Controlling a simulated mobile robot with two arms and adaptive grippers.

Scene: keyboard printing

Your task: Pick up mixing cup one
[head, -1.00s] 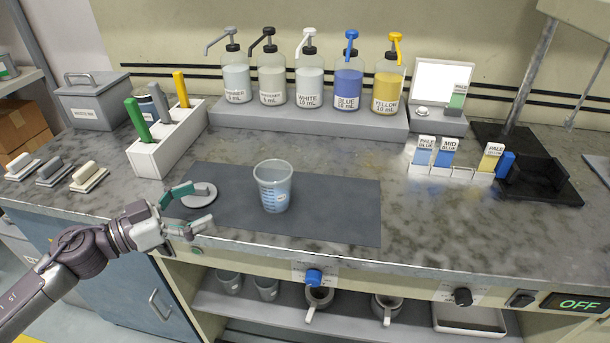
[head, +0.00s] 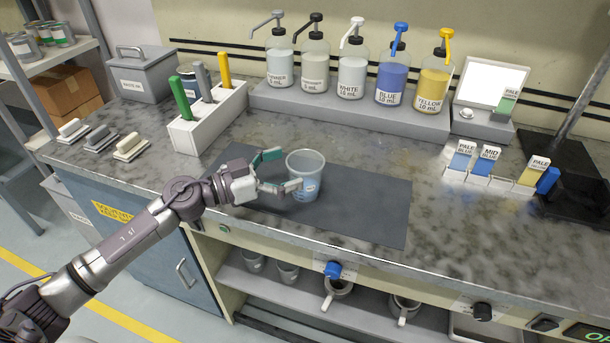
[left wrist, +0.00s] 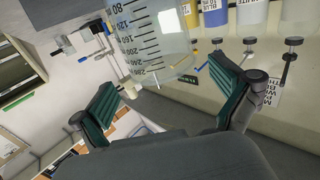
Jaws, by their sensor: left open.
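My right gripper is out of view.
Pump bottles (head: 352,72) stand on a raised platform behind the mat. A white rack (head: 207,120) with colored handles is at the back left. Sample cards (head: 487,160) are at the right. The mat is clear right of the cup.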

